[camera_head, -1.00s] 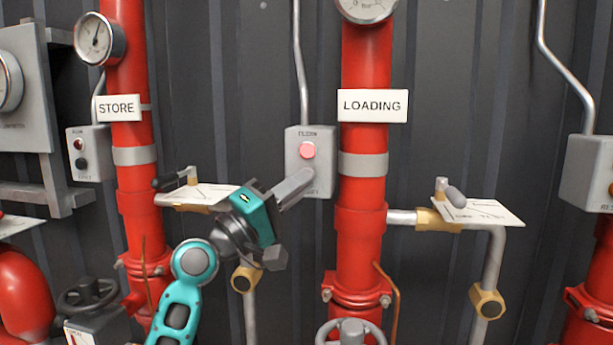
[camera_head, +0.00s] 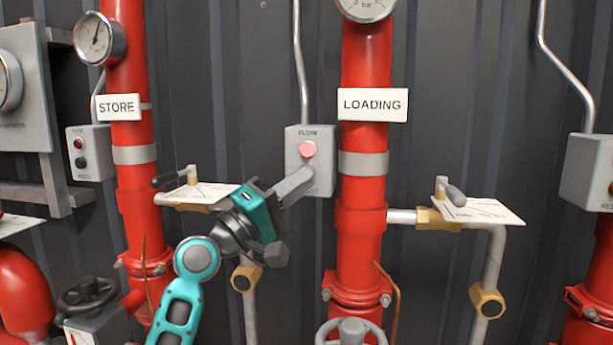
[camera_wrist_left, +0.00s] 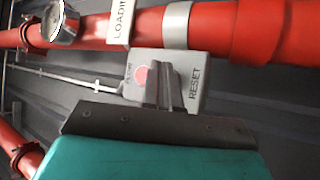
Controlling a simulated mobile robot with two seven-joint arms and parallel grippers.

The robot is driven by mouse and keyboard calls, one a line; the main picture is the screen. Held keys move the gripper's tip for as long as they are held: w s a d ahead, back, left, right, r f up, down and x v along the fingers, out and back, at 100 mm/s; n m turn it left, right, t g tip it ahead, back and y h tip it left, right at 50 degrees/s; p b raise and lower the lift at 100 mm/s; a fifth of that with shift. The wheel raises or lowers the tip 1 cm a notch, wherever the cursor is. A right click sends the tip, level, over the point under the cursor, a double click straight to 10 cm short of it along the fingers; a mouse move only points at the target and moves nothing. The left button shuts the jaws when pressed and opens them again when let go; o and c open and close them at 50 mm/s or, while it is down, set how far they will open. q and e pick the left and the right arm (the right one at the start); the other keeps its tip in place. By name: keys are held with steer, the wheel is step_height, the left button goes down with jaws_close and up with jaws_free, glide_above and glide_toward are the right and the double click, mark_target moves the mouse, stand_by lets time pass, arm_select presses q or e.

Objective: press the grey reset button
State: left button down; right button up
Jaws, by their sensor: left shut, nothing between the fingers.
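The grey control box (camera_head: 296,153) is mounted on the wall left of the LOADING pipe. It carries a pink-red round lamp or button (camera_head: 307,150) at its upper part. My left gripper (camera_head: 307,172) is shut and empty, its fingertips in front of the lower part of the box, just below the red piece. The grey reset button is hidden behind the fingers. In the left wrist view the box (camera_wrist_left: 130,91) shows with the RESET lettering to the right of the shut fingers (camera_wrist_left: 162,68). Whether the tips touch the button I cannot tell. My right gripper is not in view.
The red LOADING pipe (camera_head: 363,245) stands close to the right of the box. A lever valve with a white tag (camera_head: 205,195) is behind my left gripper at left. Other similar boxes hang at far left (camera_head: 90,160) and far right (camera_head: 585,170).

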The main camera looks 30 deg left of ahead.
arm_select(q)
steer(key=shift+w+a, duration=0.2)
steer(key=shift+w, duration=0.45)
stand_by(0.7)
stand_by(0.3)
steer(key=shift+s+d, duration=0.25)
steer(key=shift+s, duration=0.65)
steer(key=s+p, duration=0.1)
steer(key=s, duration=0.1)
steer(key=s+d, duration=0.1)
steer(key=s, duration=0.2)
steer(key=shift+d+p, duration=0.15)
steer(key=shift+p, duration=0.25)
steer(key=shift+w, duration=0.1)
